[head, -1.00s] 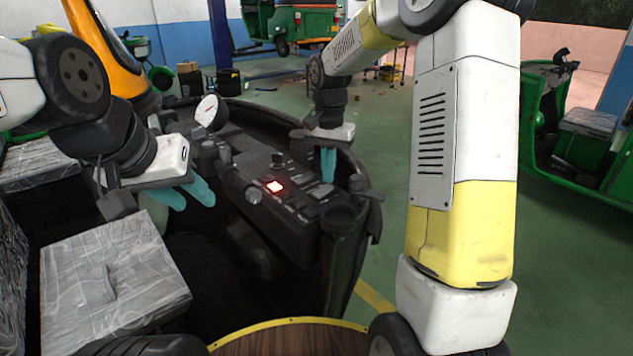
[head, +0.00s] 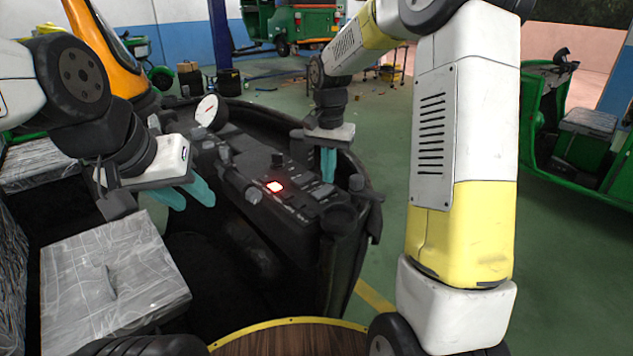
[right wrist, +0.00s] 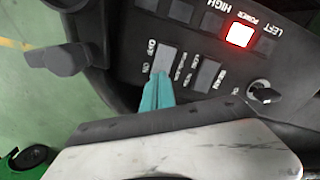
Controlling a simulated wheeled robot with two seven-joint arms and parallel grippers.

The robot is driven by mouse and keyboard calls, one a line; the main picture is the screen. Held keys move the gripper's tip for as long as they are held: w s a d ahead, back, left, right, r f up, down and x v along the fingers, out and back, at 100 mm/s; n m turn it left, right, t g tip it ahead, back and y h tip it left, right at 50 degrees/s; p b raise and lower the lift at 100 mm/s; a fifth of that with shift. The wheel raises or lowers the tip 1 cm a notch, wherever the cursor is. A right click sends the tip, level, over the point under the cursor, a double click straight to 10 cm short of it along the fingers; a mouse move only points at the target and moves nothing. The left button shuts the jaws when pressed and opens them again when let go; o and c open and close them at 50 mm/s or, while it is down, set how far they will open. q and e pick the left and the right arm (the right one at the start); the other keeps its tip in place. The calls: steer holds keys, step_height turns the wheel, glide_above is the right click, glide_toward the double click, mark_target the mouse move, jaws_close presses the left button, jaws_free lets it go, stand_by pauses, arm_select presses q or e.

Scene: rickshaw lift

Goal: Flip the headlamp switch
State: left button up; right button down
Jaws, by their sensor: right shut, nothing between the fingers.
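A black dashboard panel (head: 262,192) carries a row of switches, with a lit red power button (head: 275,187). In the right wrist view the red button (right wrist: 240,34) sits at the upper right of the panel. A light grey rocker switch (right wrist: 165,57) has OFF and ON printed beside it; I cannot read a headlamp label for certain. My right gripper (head: 328,172) is shut and empty over the panel's far right part. Its teal fingertips (right wrist: 160,78) are at the grey rocker's lower end; I cannot tell if they touch. My left gripper (head: 192,203) is open and empty left of the panel.
A darker rocker (right wrist: 207,73) and a key-like knob (right wrist: 263,92) lie right of my right fingertips. A black lever (right wrist: 55,58) is at the left. A white round gauge (head: 207,110) stands behind the panel. Grey seats (head: 110,285) are at lower left.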

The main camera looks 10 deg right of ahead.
mark_target(328, 187)
steer(key=shift+f, duration=0.95)
stand_by(0.8)
steer(key=shift+r, duration=3.5)
steer(key=shift+s, duration=0.1)
